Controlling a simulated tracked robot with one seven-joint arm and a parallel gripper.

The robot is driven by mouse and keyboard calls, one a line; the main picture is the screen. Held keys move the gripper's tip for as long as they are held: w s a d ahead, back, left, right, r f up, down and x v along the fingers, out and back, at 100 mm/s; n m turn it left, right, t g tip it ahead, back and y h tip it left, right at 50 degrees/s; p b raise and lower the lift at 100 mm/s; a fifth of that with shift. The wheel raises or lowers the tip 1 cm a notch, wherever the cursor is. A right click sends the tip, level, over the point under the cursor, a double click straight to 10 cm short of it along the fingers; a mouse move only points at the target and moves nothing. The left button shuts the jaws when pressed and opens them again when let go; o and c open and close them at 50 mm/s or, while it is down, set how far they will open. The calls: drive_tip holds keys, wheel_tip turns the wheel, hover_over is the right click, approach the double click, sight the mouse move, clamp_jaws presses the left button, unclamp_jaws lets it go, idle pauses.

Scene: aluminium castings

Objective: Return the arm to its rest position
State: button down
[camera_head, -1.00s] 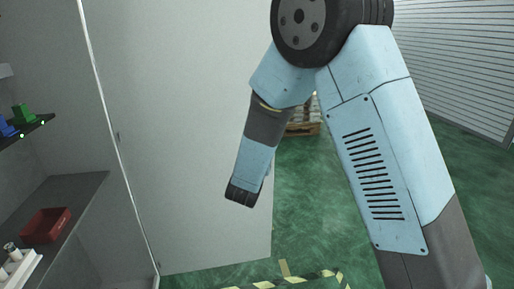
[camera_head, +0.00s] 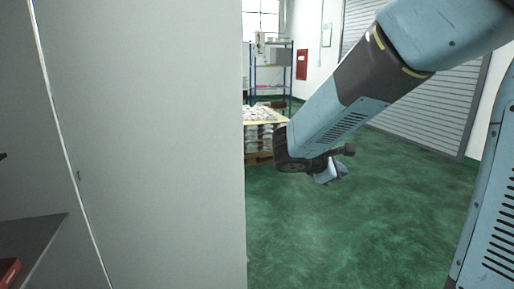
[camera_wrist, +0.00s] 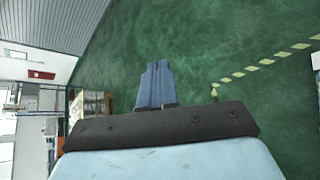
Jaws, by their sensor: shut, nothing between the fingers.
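My arm reaches in from the right in the head view, with its end out over the green floor. My gripper (camera_head: 331,172) is small at the end of the arm, right of the grey panel. In the wrist view the two blue fingers of my gripper (camera_wrist: 156,66) lie together with nothing between them. Green floor shows beyond them.
A tall grey panel (camera_head: 145,140) stands at the left. A dark shelf (camera_head: 28,240) with part of a red bin (camera_head: 9,272) is at lower left. A loaded pallet (camera_head: 262,130) and a rack (camera_head: 270,75) stand behind. Green floor (camera_head: 350,235) is open.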

drive_tip(key=s+d+r+m+g+y, duration=0.1)
drive_tip(key=s+d+m+g+y, duration=0.3)
drive_tip(key=s+m, duration=0.55)
drive_tip(key=s+a+r+m+t+y, duration=0.1)
drive_tip(key=s+m+y, duration=0.2)
drive_tip(key=s, duration=0.2)
drive_tip(key=s+a+r+m+t+y, duration=0.1)
drive_tip(key=s+r+m+y, duration=0.1)
drive_tip(key=s, duration=0.4)
drive_tip(key=shift+s+a+r+m+t+y, duration=0.25)
drive_tip(key=shift+a+m+t+y, duration=0.15)
drive_tip(key=shift+m+y, duration=0.35)
drive_tip(key=shift+d, duration=0.1)
